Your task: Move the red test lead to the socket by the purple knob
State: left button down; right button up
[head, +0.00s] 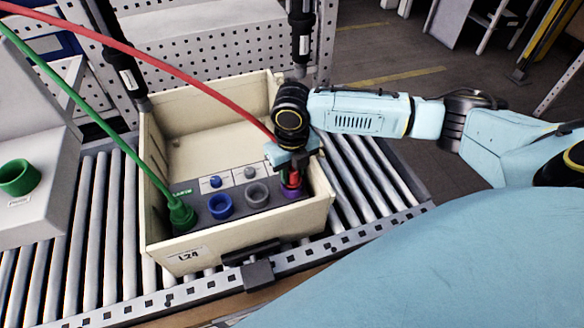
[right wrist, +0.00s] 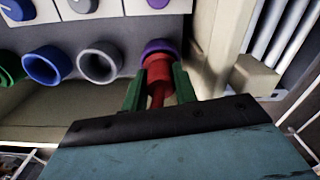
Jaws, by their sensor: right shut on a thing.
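The red test lead (head: 180,72) runs in from the upper left to my right gripper (head: 291,176). My right gripper is shut on its red plug (right wrist: 158,72), with a green finger on each side in the right wrist view. The plug's front end is at the mouth of the purple-ringed socket (right wrist: 157,46) and meets or enters it; how deep it sits I cannot tell. The purple socket also shows under the gripper in the head view (head: 291,193). Part of the purple knob (right wrist: 157,3) shows above that socket. My left gripper is not in view.
The panel sits in a cream crate (head: 160,238) on a roller conveyor (head: 105,220). A green lead (head: 85,113) is plugged in at the panel's left. Blue (head: 220,206) and grey (head: 257,194) sockets look empty. Dark hanging tools (head: 302,45) stand close behind the gripper.

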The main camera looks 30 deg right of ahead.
aim_at(292, 169)
jog(key=shift+f, duration=0.15)
jog(key=o, duration=1.2)
jog(key=shift+c, duration=0.2)
notch_tip(292, 169, up, 13)
jog(key=p, duration=0.1)
jog(key=shift+r, duration=0.2)
